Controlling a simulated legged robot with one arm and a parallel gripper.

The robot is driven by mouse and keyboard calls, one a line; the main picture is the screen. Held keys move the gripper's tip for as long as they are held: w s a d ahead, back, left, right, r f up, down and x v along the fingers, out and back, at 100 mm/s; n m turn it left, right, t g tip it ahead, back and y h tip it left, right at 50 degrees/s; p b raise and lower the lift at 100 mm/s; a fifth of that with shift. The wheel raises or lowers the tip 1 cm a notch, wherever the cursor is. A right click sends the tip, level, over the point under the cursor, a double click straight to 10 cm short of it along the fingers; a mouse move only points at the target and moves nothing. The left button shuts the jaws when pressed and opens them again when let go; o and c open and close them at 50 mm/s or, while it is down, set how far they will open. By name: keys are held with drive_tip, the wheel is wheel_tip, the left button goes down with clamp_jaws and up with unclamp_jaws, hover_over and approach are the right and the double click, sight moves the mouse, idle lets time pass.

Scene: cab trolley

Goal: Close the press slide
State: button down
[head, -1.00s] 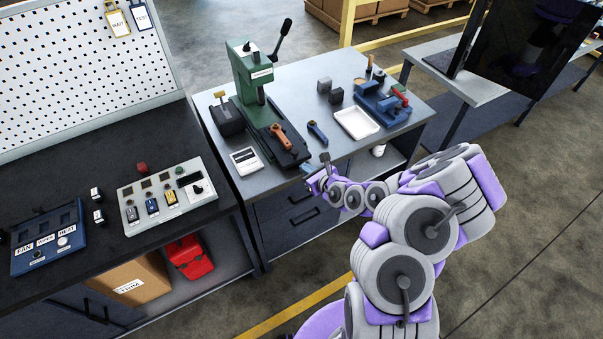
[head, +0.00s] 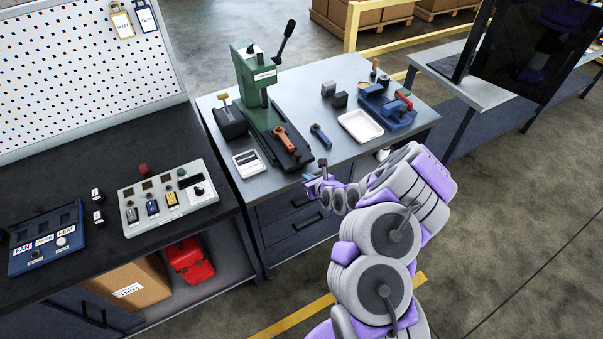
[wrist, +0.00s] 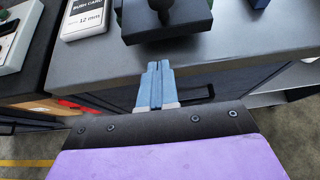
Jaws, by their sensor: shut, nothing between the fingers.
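The green arm press (head: 247,72) stands on the grey workbench. Its dark slide (head: 295,157) sticks out toward the bench's front edge, with an orange-handled part (head: 285,138) lying on it. In the wrist view the slide's black front end (wrist: 190,22) shows at the top, with a dark knob on its near side. My gripper (wrist: 159,66) has its two blue fingers together, with nothing between them. It points at the slide from just in front of the bench edge, apart from the knob. In the head view my gripper (head: 312,181) is small and partly hidden by my arm.
A black box (head: 230,120) stands left of the press. Drawers are below the bench edge.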

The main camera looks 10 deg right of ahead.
sight(297, 167)
drive_tip(key=w, duration=0.1)
drive_tip(key=w+a, duration=0.1)
drive_tip(key=w, duration=0.1)
drive_tip(key=w+a, duration=0.1)
drive_tip(key=shift+w+a+f+b, duration=0.1)
drive_tip(key=shift+w+f+b, duration=0.1)
drive_tip(key=shift+b, duration=0.2)
drive_tip(key=shift+w, duration=0.1)
drive_tip(key=shift+d, duration=0.25)
